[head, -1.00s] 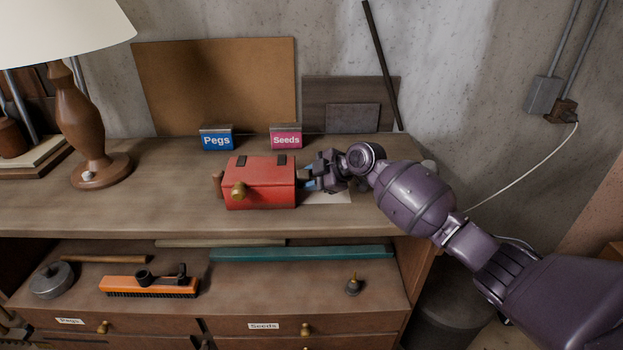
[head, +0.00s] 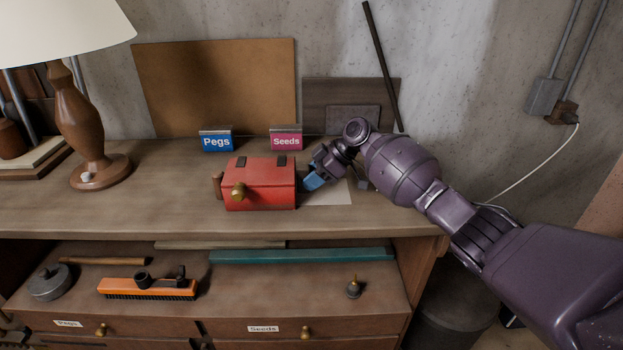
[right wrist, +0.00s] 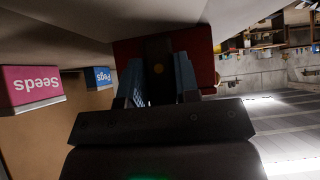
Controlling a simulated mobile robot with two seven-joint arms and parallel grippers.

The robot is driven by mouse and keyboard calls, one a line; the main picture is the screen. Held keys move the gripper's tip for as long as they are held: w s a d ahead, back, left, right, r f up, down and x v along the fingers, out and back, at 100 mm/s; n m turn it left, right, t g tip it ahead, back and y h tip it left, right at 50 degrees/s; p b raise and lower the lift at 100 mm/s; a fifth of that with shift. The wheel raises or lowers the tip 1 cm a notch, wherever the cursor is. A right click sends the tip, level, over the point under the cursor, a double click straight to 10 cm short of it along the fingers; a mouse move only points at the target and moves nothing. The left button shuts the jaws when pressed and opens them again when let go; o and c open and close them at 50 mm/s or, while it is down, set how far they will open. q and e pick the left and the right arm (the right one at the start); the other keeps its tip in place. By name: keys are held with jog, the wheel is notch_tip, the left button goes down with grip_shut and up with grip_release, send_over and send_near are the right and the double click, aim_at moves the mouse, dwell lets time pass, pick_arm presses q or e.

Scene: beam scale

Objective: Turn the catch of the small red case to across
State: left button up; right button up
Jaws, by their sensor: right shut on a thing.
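The small red case (head: 260,184) stands closed on the bench top, with a brass knob (head: 239,191) on its front. My right gripper (head: 308,186) is at the case's right end, its blue fingers close to that side. In the right wrist view, the fingers (right wrist: 158,85) are on either side of a dark piece (right wrist: 157,52) with a brass spot, against the red case (right wrist: 203,42). I take this piece to be the catch; the gripper is shut on it. The fingers hide much of it, and I cannot tell its angle. My left gripper is not in view.
A blue Pegs box (head: 216,139) and a pink Seeds box (head: 286,138) stand behind the case. A white sheet (head: 335,193) lies below my right gripper. A lamp (head: 88,120) stands at the left. The bench between lamp and case is clear.

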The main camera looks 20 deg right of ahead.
dwell(0.3)
jog(key=o, duration=0.6)
jog(key=shift+o, duration=0.2)
jog(key=b+v, duration=0.1)
jog(key=v, duration=0.9)
jog(key=shift+d+r, duration=0.25)
jog(key=shift+d, duration=0.05)
jog(key=shift+s+f, duration=0.1)
